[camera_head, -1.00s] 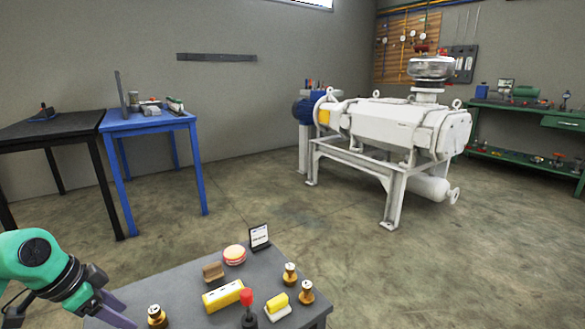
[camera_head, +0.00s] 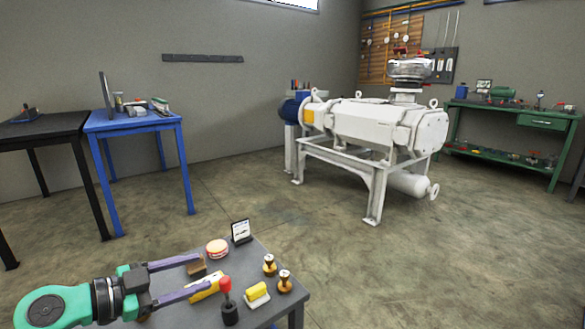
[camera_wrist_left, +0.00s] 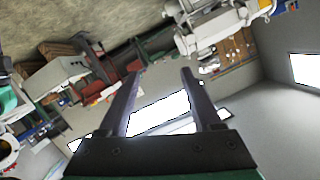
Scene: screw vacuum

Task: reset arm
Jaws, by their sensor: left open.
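My left gripper (camera_head: 188,277) reaches in from the lower left in the head view, over the near grey table (camera_head: 262,312). Its two purple-grey fingers are spread apart with nothing held between them. In the left wrist view the open fingers (camera_wrist_left: 160,84) point out into the room, with a bright window-like patch seen between them. A brown block (camera_head: 197,267) and a yellow block (camera_head: 204,288) show by the fingers, partly hidden; I cannot tell the gap. My right gripper is in neither view.
The near table also bears a red-knobbed tool (camera_head: 228,302), brass fittings (camera_head: 284,281), a yellow-topped piece (camera_head: 257,293), a round red-and-cream tin (camera_head: 217,248) and a small sign (camera_head: 241,231). A white vacuum machine (camera_head: 361,125) stands behind. Open floor (camera_head: 420,260) lies between.

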